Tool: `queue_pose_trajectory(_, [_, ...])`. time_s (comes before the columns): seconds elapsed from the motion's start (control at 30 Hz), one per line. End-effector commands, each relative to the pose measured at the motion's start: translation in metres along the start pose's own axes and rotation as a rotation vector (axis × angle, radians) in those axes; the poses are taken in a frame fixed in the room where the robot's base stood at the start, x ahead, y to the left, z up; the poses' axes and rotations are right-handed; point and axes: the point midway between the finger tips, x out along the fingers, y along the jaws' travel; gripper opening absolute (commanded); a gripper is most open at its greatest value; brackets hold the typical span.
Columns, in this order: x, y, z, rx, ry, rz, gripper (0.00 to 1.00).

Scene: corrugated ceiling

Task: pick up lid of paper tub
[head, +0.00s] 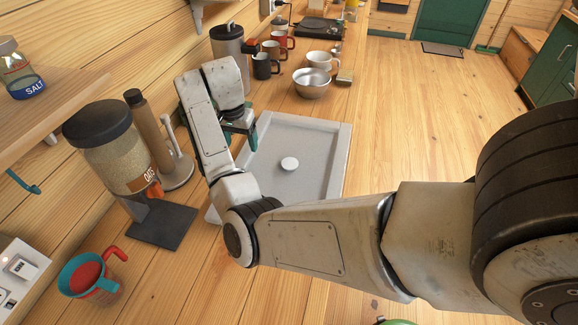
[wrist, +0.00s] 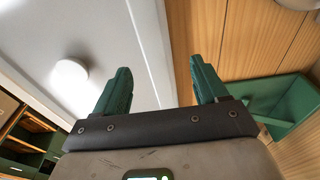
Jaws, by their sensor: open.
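A pale grey rectangular lid (head: 305,150) with a raised rim and a white round knob (head: 289,164) at its middle lies on the wooden counter. Whatever is under the lid is hidden. My gripper (head: 243,128) is at the lid's left far corner, with my arm crossing in front of the near left part. In the wrist view my gripper (wrist: 160,75) has its two green fingers apart, with nothing between them. The knob (wrist: 69,75) shows there to the left of the fingers, and the lid's edge passes between them.
A steel bowl (head: 311,83), mugs (head: 265,66) and a dark-lidded canister (head: 228,45) stand beyond the lid. An oats jar (head: 110,150) and a teal-rimmed measuring jug (head: 90,277) are at left. A green bracket (wrist: 285,105) shows in the wrist view. Open floor lies right.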

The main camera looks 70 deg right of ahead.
Motion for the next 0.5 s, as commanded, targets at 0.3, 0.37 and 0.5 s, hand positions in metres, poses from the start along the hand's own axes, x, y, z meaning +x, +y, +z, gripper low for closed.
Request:
queue_pose_trajectory(0.3, [0.041, 0.003, 0.000, 0.000, -0.002, 0.002, 0.72])
queue_pose_trajectory(0.37, [0.045, 0.003, 0.000, 0.000, -0.001, 0.001, 0.72])
queue_pose_trajectory(0.5, [0.047, 0.003, 0.000, 0.000, -0.001, 0.000, 0.72])
